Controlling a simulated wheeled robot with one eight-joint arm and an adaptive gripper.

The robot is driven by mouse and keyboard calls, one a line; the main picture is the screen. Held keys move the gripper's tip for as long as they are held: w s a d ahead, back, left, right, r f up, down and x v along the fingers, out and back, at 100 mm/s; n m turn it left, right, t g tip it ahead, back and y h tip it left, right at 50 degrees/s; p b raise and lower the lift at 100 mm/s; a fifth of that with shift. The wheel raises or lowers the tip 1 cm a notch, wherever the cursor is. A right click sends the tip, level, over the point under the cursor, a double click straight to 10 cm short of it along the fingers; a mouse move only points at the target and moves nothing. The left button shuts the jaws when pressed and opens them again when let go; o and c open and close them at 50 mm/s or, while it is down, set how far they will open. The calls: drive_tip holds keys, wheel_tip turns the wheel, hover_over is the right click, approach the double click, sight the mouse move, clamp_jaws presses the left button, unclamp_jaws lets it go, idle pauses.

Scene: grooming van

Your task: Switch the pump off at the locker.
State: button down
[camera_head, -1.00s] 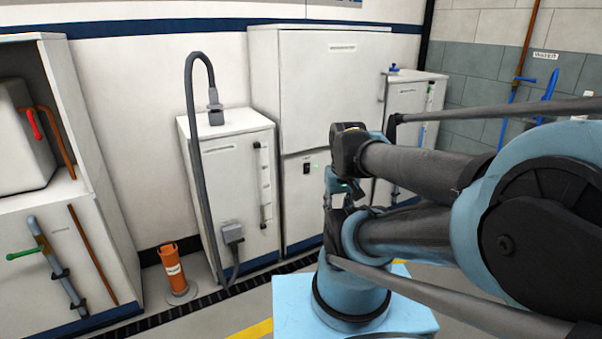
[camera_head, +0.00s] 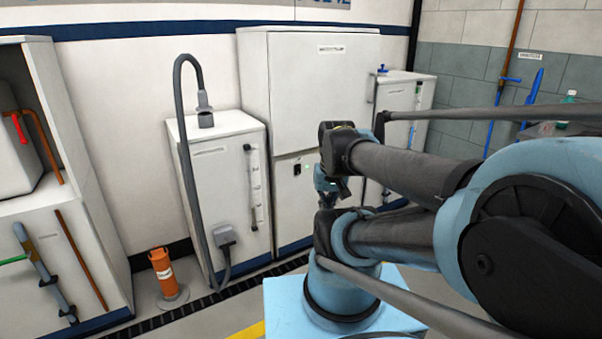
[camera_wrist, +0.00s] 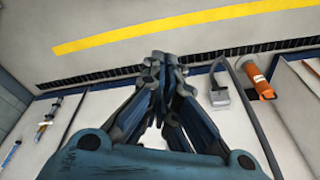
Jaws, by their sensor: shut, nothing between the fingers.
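The tall white locker (camera_head: 330,90) stands against the wall at the picture's middle in the head view. A small black switch (camera_head: 297,169) with a green light (camera_head: 308,165) sits on its lower door; its position cannot be told. My gripper (camera_head: 326,203) appears just right of and below the switch in this view. Its distance from the door is unclear. In the wrist view my gripper (camera_wrist: 165,56) is shut and empty, its fingertips together against the floor and dark grating. The switch cannot be made out in the wrist view.
A lower white cabinet (camera_head: 216,165) with a grey hose stands left of the locker; an orange cylinder (camera_head: 165,275) stands on the floor beside it. Another white cabinet (camera_head: 403,95) is to the right. A dark floor grating (camera_wrist: 110,75) runs along the cabinets.

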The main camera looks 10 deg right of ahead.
drive_tip(key=w+r+m+t+y, duration=0.25)
drive_tip(key=w+m, duration=1.35)
drive_tip(key=w, duration=0.9)
drive_tip(key=w+d+f+m+t, duration=0.2)
drive_tip(key=w+d+f+m, duration=0.1)
drive_tip(key=w+f+m, duration=0.2)
drive_tip(key=w+d+f+m+t+y, duration=0.1)
drive_tip(key=w+d+f+m+t, duration=0.1)
drive_tip(key=w+f+m, duration=0.4)
drive_tip(key=shift+w+d+m+t, duration=0.35)
drive_tip(key=shift+w+d+m, duration=0.5)
drive_tip(key=shift+w+m, duration=2.05)
drive_tip(key=shift+w+n, duration=0.9)
drive_tip(key=shift+w, duration=0.05)
approach(299, 171)
wheel_tip(299, 171, down, 3)
drive_tip(key=w, duration=0.2)
drive_tip(key=shift+w+a, duration=0.55)
drive_tip(key=shift+a, duration=0.1)
